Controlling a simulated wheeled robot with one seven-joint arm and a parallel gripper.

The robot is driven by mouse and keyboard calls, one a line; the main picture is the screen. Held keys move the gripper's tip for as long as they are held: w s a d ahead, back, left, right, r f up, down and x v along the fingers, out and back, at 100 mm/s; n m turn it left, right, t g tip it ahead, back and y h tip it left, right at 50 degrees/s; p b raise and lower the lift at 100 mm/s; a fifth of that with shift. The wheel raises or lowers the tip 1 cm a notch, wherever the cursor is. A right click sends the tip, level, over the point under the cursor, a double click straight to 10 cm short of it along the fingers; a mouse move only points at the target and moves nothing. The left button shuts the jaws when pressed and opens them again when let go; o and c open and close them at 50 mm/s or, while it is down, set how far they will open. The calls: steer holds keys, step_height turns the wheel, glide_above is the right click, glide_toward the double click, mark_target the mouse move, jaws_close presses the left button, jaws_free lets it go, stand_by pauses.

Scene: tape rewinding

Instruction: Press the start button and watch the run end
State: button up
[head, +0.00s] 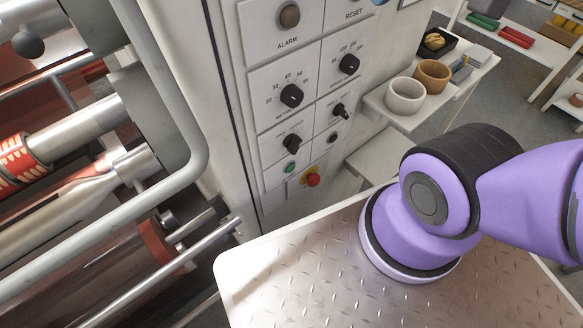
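The control panel (331,104) stands in the middle of the head view, tilted in the picture. Low on it is a small green button (291,167); any label beside it is too small to read. A red mushroom button (313,179) on a yellow plate sits just below and to the right of it. The tape machine (78,127) fills the left side, with metal rollers and red-and-cream patterned material on one of them. I cannot tell from one frame whether it is turning. My gripper is out of view; only purple links of my arm show at the right.
A grey tubular rail (176,100) stands in front of the rollers. Several black knobs, including the meter knob (291,95), stick out of the panel. A shelf with a white bowl (404,95) and a brown bowl (432,75) stands right of the panel. Open floor lies beyond.

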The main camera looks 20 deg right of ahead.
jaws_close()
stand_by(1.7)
